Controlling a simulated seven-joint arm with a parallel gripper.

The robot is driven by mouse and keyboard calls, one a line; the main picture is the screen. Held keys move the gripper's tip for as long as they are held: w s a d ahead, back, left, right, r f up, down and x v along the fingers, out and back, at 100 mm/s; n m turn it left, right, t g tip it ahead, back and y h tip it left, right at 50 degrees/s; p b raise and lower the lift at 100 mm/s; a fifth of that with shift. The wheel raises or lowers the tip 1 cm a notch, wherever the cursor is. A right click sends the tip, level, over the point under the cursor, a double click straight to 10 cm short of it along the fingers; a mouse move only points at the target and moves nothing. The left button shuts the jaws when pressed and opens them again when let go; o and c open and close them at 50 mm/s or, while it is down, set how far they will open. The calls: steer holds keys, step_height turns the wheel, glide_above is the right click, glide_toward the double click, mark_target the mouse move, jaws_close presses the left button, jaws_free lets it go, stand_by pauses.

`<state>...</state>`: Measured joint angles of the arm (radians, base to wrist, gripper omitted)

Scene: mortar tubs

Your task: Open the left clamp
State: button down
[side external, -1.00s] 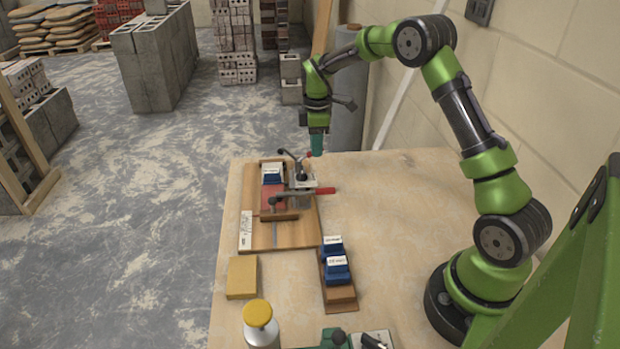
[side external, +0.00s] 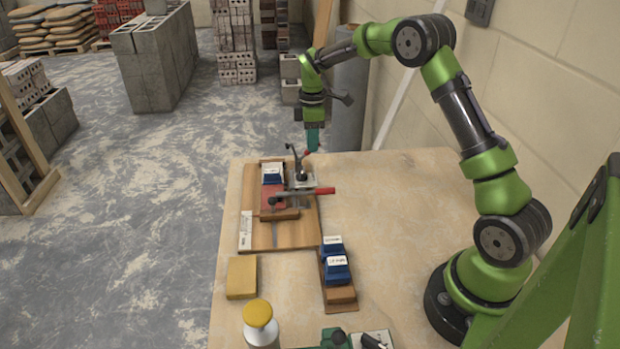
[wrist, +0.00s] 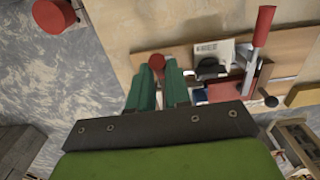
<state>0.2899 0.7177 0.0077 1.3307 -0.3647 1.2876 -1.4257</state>
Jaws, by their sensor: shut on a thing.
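A wooden fixture board (side external: 285,235) on the table carries two toggle clamps. The near clamp (side external: 318,191) has its red handle lying flat and its bar across a red block (side external: 268,197). The far clamp (side external: 298,163), on the left in the wrist view, has its dark bar tilted steeply up, clear of the blue block (side external: 273,179) with a white label. My gripper (side external: 312,150) is at the far clamp's handle. In the wrist view, my gripper (wrist: 160,90) is shut on that handle, whose red end (wrist: 155,62) shows between the fingers. Its lower part is hidden.
A wooden strip with blue labelled blocks (side external: 336,262) lies nearer the camera. A yellow block (side external: 241,277) and a yellow-capped bottle (side external: 259,322) stand at the near left. The table right of the board is clear. A wall runs along the right.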

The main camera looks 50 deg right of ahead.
steer(key=c, duration=1)
jaws_free()
steer(key=shift+c, duration=0.2)
steer(key=shift+r, duration=0.1)
steer(key=shift+r, duration=3.45)
steer(key=shift+w+f+m, duration=0.1)
steer(key=shift+f+m, duration=0.05)
steer(key=shift+m, duration=0.45)
steer(key=s+a+r+m+t, duration=0.2)
steer(key=s+a+r+m, duration=0.1)
steer(key=s+a, duration=0.3)
steer(key=s+a+r+m+t+y, duration=0.1)
steer(key=s+a+m, duration=0.4)
steer(key=s, duration=0.6)
steer(key=s+a+r+m+t+y, duration=0.1)
steer(key=s+a+r+m+t, duration=0.2)
steer(key=s, duration=0.5)
steer(key=a+r+t, duration=0.1)
steer(key=a+r, duration=0.1)
steer(key=a, duration=0.1)
steer(key=shift+s+a+r+m, duration=0.2)
steer(key=shift+s+a+m, duration=0.15)
steer(key=shift+s+m, duration=0.05)
